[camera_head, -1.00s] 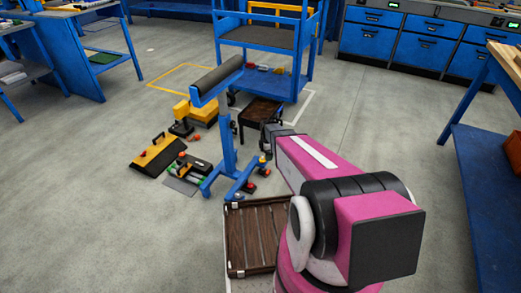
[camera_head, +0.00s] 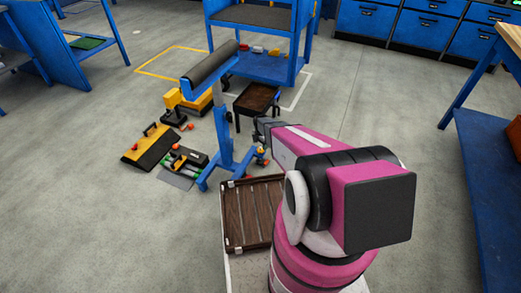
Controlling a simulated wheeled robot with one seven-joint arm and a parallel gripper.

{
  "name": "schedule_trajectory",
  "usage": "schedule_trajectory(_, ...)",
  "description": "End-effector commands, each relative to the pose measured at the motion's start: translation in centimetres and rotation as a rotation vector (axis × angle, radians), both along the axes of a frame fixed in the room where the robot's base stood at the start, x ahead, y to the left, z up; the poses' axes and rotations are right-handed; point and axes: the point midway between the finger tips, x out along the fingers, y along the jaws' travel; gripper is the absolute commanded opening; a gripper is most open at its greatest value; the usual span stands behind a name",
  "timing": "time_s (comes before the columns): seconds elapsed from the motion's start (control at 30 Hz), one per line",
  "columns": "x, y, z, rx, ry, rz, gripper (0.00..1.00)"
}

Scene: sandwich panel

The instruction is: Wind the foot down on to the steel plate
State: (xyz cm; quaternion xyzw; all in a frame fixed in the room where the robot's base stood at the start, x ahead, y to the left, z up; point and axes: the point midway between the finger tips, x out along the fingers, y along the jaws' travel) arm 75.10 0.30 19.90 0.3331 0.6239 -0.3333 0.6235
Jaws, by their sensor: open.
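A blue roller stand (camera_head: 222,125) with a dark roller on top stands upright on the floor in the middle of the view. Its splayed blue base (camera_head: 207,181) has small orange and red parts at its right side (camera_head: 261,155). I cannot make out which part is the foot to be wound. A thin grey plate (camera_head: 174,180) lies flat on the floor left of the base; I cannot tell whether it is the steel plate. My gripper (camera_head: 263,132) is at the dark end of my pink arm, right beside the stand's column. It is open, with its fingertips small and mostly hidden.
A slatted brown tray (camera_head: 233,213) is close in front. A dark small table (camera_head: 256,98) stands behind the stand. A black-and-yellow wedge (camera_head: 150,147) and a yellow device (camera_head: 190,103) lie left. A blue cart (camera_head: 250,65) is behind; a blue bench (camera_head: 485,190) is right.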

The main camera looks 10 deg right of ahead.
Motion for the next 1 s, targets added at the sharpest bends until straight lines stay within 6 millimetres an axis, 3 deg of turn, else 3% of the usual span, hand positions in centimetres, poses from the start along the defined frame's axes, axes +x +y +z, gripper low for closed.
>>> schedule_trajectory(0.1, 0.2, 0.0, -2.4, -0.001, 0.001, -0.001, 0.79)
schedule_trajectory(0.23, 0.2, 0.0, -4.2, 0.000, 0.000, -0.001, 0.79)
schedule_trajectory(0.6, 0.0, 0.0, -5.1, 0.000, -0.001, -0.001, 0.79)
schedule_trajectory(0.63, 0.0, 0.0, -5.1, 0.001, -0.001, -0.001, 0.76)
schedule_trajectory(0.77, 0.0, 0.0, -5.1, 0.001, -0.001, -0.001, 0.34)
schedule_trajectory(1.0, 0.0, 0.0, -5.1, 0.000, 0.000, -0.008, 0.31)
